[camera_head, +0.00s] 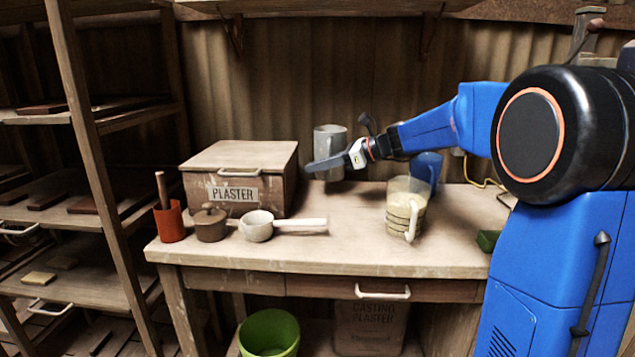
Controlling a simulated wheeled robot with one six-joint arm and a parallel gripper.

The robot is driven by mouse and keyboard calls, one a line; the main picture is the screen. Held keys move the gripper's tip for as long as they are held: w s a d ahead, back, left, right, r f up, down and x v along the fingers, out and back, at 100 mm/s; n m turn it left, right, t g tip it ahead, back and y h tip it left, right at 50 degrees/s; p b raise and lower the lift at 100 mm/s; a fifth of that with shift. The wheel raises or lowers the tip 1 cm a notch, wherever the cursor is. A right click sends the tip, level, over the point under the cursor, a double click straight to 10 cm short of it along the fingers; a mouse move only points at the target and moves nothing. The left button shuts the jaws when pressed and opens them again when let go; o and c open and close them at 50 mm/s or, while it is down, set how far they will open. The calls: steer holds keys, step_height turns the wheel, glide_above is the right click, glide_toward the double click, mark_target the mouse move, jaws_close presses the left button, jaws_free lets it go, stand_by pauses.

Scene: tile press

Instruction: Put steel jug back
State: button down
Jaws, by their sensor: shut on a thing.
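The steel jug (329,143) is a grey upright cylinder at the back of the bench, just right of the plaster box. My gripper (328,163) is at the jug's near side, shut on it, with a finger crossing in front of its lower half. My blue arm reaches in from the right. The jug's base shows near the back of the bench top; I cannot tell whether it touches the bench or hangs a little above it.
The bench (310,240) holds a wooden plaster box (237,182), a red pot (170,222), a lidded brown pot (210,224), a white ladle (257,226), a clear measuring jug (404,205) and a blue cup (428,168). The front middle is clear.

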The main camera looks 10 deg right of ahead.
mark_target(328, 177)
steer(key=shift+f, duration=2.05)
steer(key=shift+f, duration=0.1)
steer(key=c, duration=1.8)
jaws_free()
steer(key=shift+f, duration=0.1)
steer(key=shift+c, duration=0.2)
steer(key=shift+d+r, duration=0.15)
steer(key=shift+r, duration=0.05)
steer(key=v, duration=1.1)
steer(key=shift+s+d, duration=0.3)
steer(key=shift+r, duration=0.1)
